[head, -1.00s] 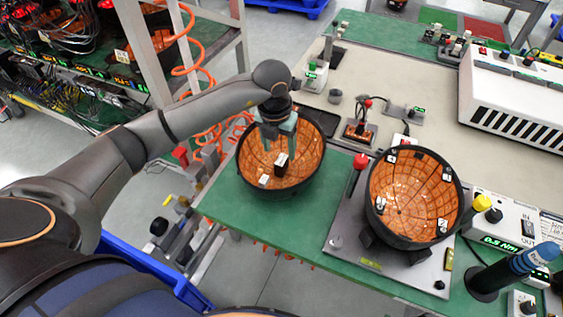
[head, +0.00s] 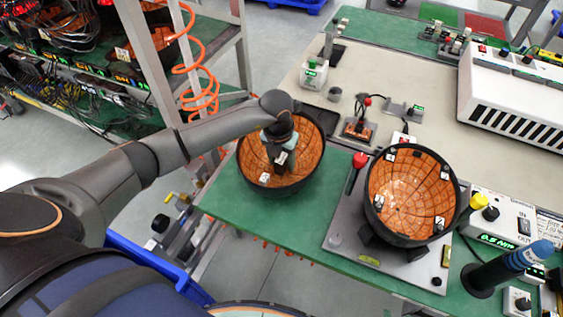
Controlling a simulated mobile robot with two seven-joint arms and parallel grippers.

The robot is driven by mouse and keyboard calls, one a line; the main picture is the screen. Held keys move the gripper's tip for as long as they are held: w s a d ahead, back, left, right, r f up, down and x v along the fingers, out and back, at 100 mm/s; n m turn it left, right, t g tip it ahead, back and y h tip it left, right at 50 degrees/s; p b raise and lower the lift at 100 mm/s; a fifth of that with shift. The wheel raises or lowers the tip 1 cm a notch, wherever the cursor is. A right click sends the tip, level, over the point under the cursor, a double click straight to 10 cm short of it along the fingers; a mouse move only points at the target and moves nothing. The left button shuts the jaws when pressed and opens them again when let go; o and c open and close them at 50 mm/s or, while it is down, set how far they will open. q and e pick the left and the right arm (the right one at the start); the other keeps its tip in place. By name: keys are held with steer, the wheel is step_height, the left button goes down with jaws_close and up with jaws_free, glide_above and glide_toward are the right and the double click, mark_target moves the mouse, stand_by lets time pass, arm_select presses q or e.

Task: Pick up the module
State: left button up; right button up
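A black-rimmed bowl-shaped module with an orange tiled inside (head: 305,165) sits on the green mat at the left. My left gripper (head: 281,152) reaches down into this bowl, its fingers over a small dark block with a white label (head: 281,158). The wrist hides most of the fingers, so I cannot tell whether they are open or shut. A second similar bowl (head: 400,195) sits tilted on a grey fixture plate (head: 336,228) to the right. My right gripper is not in view.
A red-knobbed lever (head: 359,161) stands between the bowls. A blue-topped tool (head: 510,268) and a torque box (head: 497,222) are at the right. A white vented unit (head: 515,95) is at the back right. Green mat in front of the left bowl is clear.

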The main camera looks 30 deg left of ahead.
arm_select(q)
jaws_close()
stand_by(0.5)
